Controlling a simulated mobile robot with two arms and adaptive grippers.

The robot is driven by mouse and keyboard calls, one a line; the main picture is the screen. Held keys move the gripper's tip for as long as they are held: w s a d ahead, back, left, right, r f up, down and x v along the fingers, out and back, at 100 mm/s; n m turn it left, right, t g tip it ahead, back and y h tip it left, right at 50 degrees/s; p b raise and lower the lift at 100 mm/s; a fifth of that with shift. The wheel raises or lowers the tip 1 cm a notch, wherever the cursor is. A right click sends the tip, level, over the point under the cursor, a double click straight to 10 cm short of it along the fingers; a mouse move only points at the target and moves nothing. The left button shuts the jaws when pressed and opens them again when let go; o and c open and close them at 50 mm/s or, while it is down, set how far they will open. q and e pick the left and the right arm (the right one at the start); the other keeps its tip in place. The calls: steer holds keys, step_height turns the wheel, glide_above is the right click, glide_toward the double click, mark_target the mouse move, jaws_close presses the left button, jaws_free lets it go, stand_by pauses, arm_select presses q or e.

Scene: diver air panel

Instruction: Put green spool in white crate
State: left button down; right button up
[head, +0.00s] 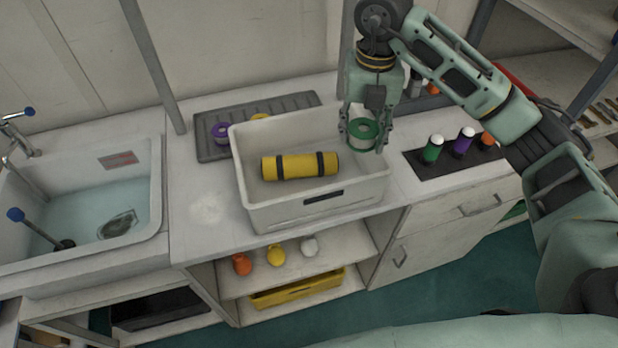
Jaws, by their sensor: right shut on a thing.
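My right gripper (364,142) comes down from above at the right part of the white crate (262,215). It is shut on the green spool (362,128), which sits between its fingers. The spool is over the crate's right end; I cannot tell whether it touches the crate. The white crate stands on the counter, and a yellow cylinder with black bands (300,166) lies in it. My left gripper is not in view.
A dark ribbed mat (208,148) with a purple spool (221,133) and a partly hidden yellow spool (260,117) lies behind the crate. Green (433,150) and purple (463,142) bottles stand in a dark tray at right. A sink (90,215) is at left.

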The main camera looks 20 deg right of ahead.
mark_target(371, 120)
steer(key=m, duration=0.4)
steer(key=shift+w+d+r+m, duration=0.1)
steer(key=shift+w+d+m, duration=0.15)
steer(key=shift+d+m, duration=0.15)
steer(key=m, duration=0.4)
steer(key=shift+w+d+r+m, duration=0.1)
steer(key=shift+w+d+m, duration=0.15)
steer(key=shift+w+m, duration=0.05)
steer(key=m, duration=0.4)
steer(key=shift+w+d+r+p, duration=0.1)
steer(key=shift+w+d+p, duration=0.05)
steer(key=shift+d+p, duration=0.25)
steer(key=m, duration=0.4)
steer(key=shift+w+d, duration=0.2)
steer(key=shift+m, duration=0.3)
step_height(371, 120, down, 8)
steer(key=shift+r, duration=0.25)
steer(key=shift+o, duration=0.2)
step_height(371, 120, down, 6)
steer(key=shift+d+f+p, duration=0.1)
steer(key=shift+p, duration=0.5)
step_height(371, 120, down, 4)
steer(key=shift+r+p, duration=0.15)
steer(key=shift+p, duration=0.3)
steer(key=shift+f, duration=0.3)
